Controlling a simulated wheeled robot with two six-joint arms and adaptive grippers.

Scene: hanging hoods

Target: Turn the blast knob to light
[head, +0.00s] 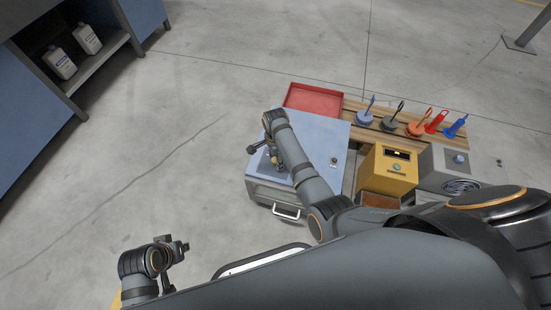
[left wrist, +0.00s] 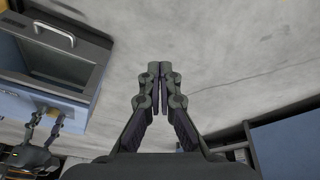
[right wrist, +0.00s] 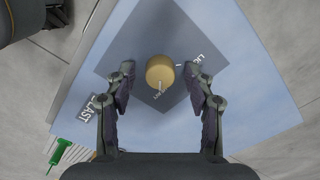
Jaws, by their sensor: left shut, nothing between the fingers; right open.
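The round yellow knob (right wrist: 160,72) sits on a dark grey plate on the blue top of a cabinet (head: 332,132). Its white pointer line faces the bottom of the right wrist view. A partly cut-off word starting "LIG" (right wrist: 198,62) is up and right of the knob, and the label "BLAST" (right wrist: 89,113) is at lower left. My right gripper (right wrist: 158,82) is open, with one finger on each side of the knob and visible gaps. In the head view my right arm largely hides the knob. My left gripper (left wrist: 160,70) is shut and empty, away from the cabinet at lower left (head: 182,247).
A red tray (head: 313,101) and several coloured handled tools (head: 420,122) are on a wooden bench behind and right of the cabinet. A yellow box (head: 388,170) stands right of it. A blue shelf unit with white bottles (head: 62,63) is at upper left. Open floor lies between.

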